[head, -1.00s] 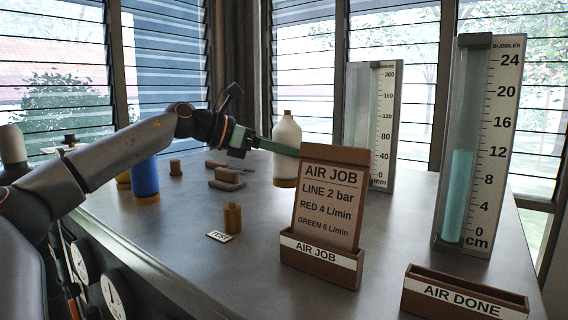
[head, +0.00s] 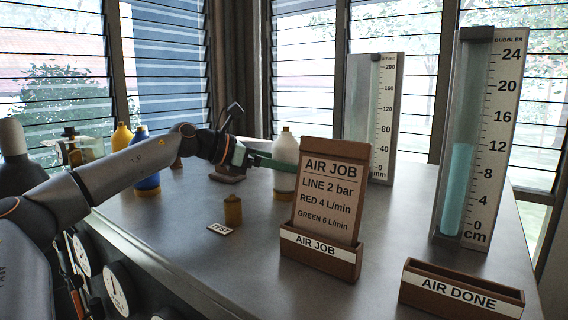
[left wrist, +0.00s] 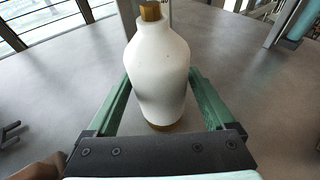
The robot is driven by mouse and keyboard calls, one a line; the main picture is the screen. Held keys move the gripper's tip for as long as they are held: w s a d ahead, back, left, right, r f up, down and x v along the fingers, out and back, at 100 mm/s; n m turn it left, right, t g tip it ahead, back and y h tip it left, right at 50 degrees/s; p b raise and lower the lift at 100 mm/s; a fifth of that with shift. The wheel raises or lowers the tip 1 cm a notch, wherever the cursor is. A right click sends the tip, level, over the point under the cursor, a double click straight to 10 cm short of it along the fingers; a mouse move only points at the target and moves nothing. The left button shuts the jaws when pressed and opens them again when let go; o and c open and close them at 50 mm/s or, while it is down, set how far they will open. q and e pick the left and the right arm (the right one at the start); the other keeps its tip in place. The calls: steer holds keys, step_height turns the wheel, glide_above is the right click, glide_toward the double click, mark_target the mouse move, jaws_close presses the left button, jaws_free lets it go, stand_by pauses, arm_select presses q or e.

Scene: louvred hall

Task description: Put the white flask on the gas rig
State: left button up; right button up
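The white flask (head: 286,150), a white bottle with a tan cap and brown base, stands upright on the grey bench behind the AIR JOB sign, which hides part of it. My left gripper (head: 279,163) is low at the flask, one green finger crossing in front of it. In the left wrist view the flask (left wrist: 160,65) stands between the two green fingers. Gaps show beside its lower body, so the gripper looks open around it; the fingertips are partly hidden. I cannot tell which item is the gas rig. My right gripper is in neither current view.
The AIR JOB sign (head: 328,200) stands in front of the flask. The AIR DONE holder (head: 461,290) and two tall gauges (head: 478,140) are at right. A small brass weight (head: 233,210), blue bottle (head: 147,178) and yellow bottle (head: 122,137) are at left.

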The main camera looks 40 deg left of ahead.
arm_select(q)
steer(key=shift+o, duration=0.7)
steer(key=shift+r, duration=0.15)
steer(key=b+v, duration=0.4)
steer(key=v, duration=0.8)
steer(key=shift+s, duration=0.1)
